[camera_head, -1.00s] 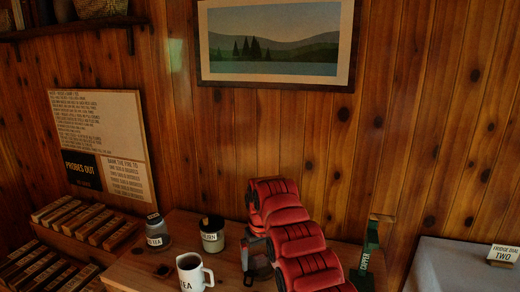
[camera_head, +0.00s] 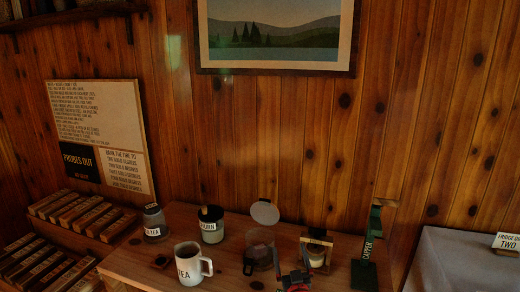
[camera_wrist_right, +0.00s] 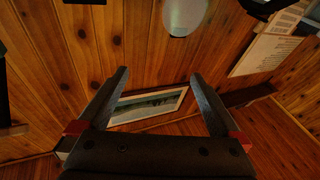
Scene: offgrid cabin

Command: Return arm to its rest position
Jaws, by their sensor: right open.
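My right gripper (camera_head: 296,280) shows only as a small red and dark piece at the bottom edge of the head view, in front of the wooden counter (camera_head: 225,272). In the right wrist view my right gripper (camera_wrist_right: 160,74) has its two dark fingers spread wide, with nothing between them. Beyond the fingers are the plank wall and the framed landscape picture (camera_wrist_right: 150,105). My left gripper is in neither view.
On the counter stand a white TEA mug (camera_head: 192,264), a TEA jar (camera_head: 154,222), a labelled candle-like jar (camera_head: 211,224), a clear glass jar (camera_head: 261,247), a small framed holder (camera_head: 316,252) and a green capper (camera_head: 368,262). A grey-topped table (camera_head: 450,265) is at right.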

